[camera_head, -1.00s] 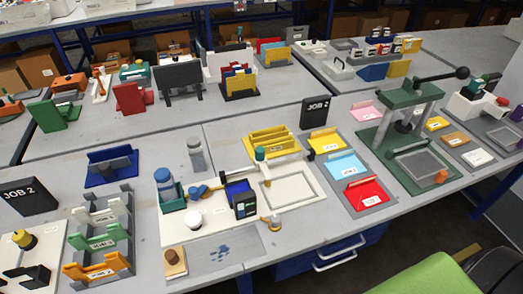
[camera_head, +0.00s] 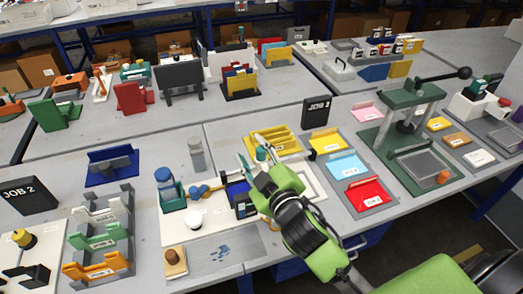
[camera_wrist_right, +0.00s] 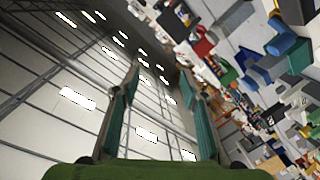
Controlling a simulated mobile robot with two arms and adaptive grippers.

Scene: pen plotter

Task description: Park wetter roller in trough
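My right gripper (camera_head: 250,148) has its green arm over the white tray area, fingers pointing up and away. In the right wrist view its two teal fingers (camera_wrist_right: 162,85) stand apart with nothing between them. A small blue roller-like piece (camera_head: 199,190), possibly the wetter roller, lies left of a dark blue open box (camera_head: 237,187), possibly the trough. I cannot tell these names for certain. The teal-capped post near the box shows only partly beside the right gripper. My left gripper is not in view.
A teal holder with a blue jar (camera_head: 166,180), a white ball-like piece (camera_head: 193,219) and a grey cylinder (camera_head: 197,155) stand close by. A yellow rack (camera_head: 272,139) is behind. Red (camera_head: 366,194) and light-blue (camera_head: 346,167) trays are at right, near a green press (camera_head: 405,130).

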